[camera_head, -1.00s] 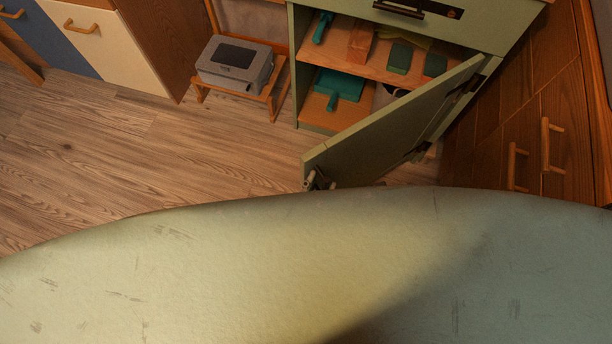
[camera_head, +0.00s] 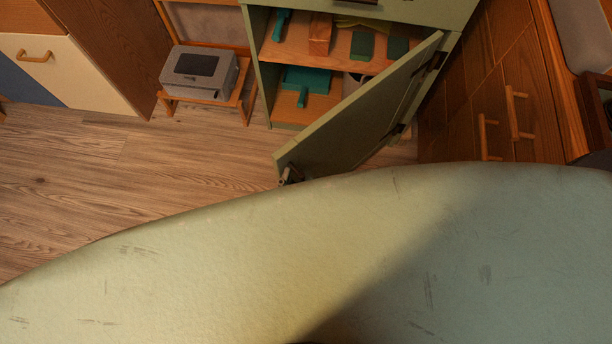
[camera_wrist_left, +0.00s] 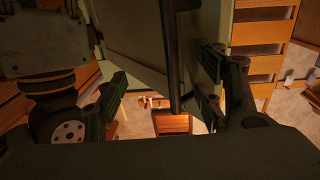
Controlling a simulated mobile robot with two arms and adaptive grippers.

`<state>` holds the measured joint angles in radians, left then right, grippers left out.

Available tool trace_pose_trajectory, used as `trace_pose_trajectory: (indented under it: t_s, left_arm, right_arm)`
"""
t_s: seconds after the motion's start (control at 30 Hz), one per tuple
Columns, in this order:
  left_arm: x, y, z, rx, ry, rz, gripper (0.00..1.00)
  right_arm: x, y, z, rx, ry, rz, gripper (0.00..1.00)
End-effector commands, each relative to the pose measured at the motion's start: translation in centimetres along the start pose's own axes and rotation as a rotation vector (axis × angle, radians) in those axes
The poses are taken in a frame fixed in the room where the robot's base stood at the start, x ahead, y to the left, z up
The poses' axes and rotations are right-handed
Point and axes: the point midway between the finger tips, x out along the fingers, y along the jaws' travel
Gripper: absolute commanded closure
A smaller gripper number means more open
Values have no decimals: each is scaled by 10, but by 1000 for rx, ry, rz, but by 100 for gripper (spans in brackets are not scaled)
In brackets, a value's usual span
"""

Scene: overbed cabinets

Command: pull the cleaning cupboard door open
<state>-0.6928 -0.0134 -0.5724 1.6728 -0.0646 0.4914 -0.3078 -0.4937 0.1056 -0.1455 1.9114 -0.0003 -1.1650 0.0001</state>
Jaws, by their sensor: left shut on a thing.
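The cleaning cupboard (camera_head: 258,85) is pale green and stands at the top middle of the head view. Its door (camera_head: 350,120) is hinged at the right and stands wide open, swung out toward me. Cleaning things, among them a teal dustpan (camera_head: 307,78), show on the shelves inside. My left gripper (camera_head: 290,175) shows only as a small part at the door's free edge; the rest is hidden by a large pale surface.
A grey box-shaped device (camera_head: 200,73) rests on a small wooden stand (camera_head: 245,100) left of the cupboard. Brown wooden cabinet fronts with handles (camera_head: 515,112) stand close on the right. The wooden floor (camera_head: 130,165) at the left is clear.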

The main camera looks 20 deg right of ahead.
Motion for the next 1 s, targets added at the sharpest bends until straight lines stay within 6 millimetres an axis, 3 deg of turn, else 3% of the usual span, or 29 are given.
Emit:
trace_pose_trajectory:
  t_s: [0.03, 0.67, 0.73, 1.0]
  left_arm:
    - [2, 7, -2, 3, 1, 12, 58]
    - [-2, 6, -2, 1, -1, 12, 66]
    - [-10, 6, -1, 2, -2, 13, 71]
    - [-68, 2, 0, -1, -3, 7, 71]
  right_arm:
    - [0, 0, 0, 0, 0, 0, 48]
    - [0, 4, 2, -2, -1, 6, 48]
    - [0, 3, 1, -2, -1, 5, 48]
    - [0, 2, 1, -1, -1, 3, 48]
